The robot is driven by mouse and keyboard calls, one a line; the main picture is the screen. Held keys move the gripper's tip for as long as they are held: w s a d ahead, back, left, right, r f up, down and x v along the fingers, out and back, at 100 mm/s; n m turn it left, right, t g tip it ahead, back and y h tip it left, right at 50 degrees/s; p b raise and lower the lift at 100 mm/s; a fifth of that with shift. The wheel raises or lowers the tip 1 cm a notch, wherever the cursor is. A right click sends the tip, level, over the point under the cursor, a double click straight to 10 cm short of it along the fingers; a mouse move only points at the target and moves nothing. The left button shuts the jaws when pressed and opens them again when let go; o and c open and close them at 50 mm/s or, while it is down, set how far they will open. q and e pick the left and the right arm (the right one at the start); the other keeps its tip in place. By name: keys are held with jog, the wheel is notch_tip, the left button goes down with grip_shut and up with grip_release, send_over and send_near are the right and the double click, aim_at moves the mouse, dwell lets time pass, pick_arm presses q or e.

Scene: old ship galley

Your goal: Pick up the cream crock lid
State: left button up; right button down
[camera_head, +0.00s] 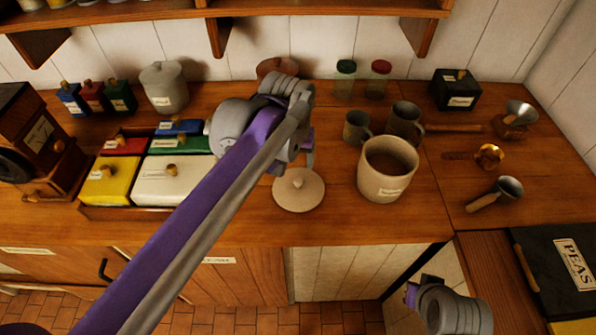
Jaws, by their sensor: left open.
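The cream crock lid (299,197), a round disc with a small knob, lies flat on the wooden counter near its front edge. My left gripper (302,165) is above and behind the lid, pointing down, mostly hidden by my purple and grey arm. It is open and holds nothing that I can see. My right arm's end (440,305) shows at the lower right, below the counter front; its fingers cannot be made out.
Two grey mugs (404,120) stand behind the crock. A tray of coloured boxes (165,182) lies left of the lid, partly behind my arm. Scoops (508,187) lie at the right. Jars (345,80) stand along the wall under a shelf (290,8).

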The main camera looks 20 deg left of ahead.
pick_arm(q)
send_over(299, 180)
jog(key=s, duration=0.2)
notch_tip(299, 180, down, 4)
jog(key=shift+s+f, duration=0.1)
jog(key=shift+f, duration=0.05)
jog(key=shift+x, duration=3.05)
grip_shut()
